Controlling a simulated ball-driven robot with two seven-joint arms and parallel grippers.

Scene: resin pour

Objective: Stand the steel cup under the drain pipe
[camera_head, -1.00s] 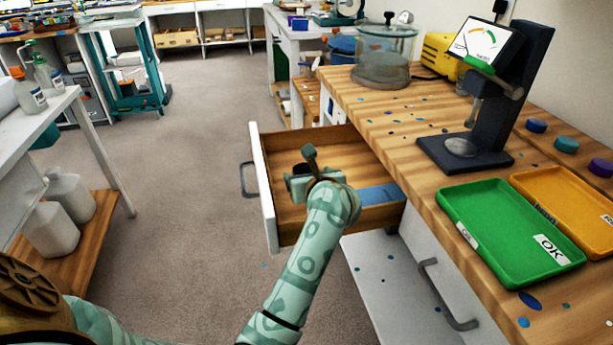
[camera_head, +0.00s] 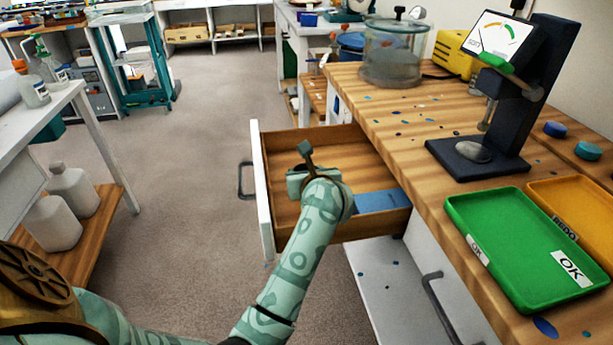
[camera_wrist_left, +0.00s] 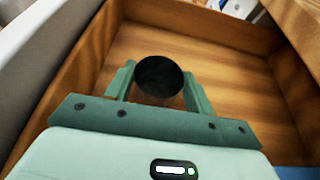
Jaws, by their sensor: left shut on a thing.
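The steel cup (camera_wrist_left: 160,79) shows in the left wrist view as a dark, round, open mouth between my two green fingers. My left gripper (camera_wrist_left: 158,88) is shut on it, inside the open wooden drawer. In the head view my left gripper (camera_head: 308,178) is over the drawer (camera_head: 375,150), and the hand and forearm hide the cup. Whether the cup touches the drawer floor I cannot tell. I cannot make out the drain pipe in either view. My right gripper is not in view.
The drawer's white front (camera_head: 262,190) and wooden walls surround the hand; a blue piece (camera_head: 381,199) lies inside. The bench to the right carries a green tray (camera_head: 520,245), a yellow tray (camera_head: 575,215), a dark gauge stand (camera_head: 515,120) and a glass chamber (camera_head: 392,55).

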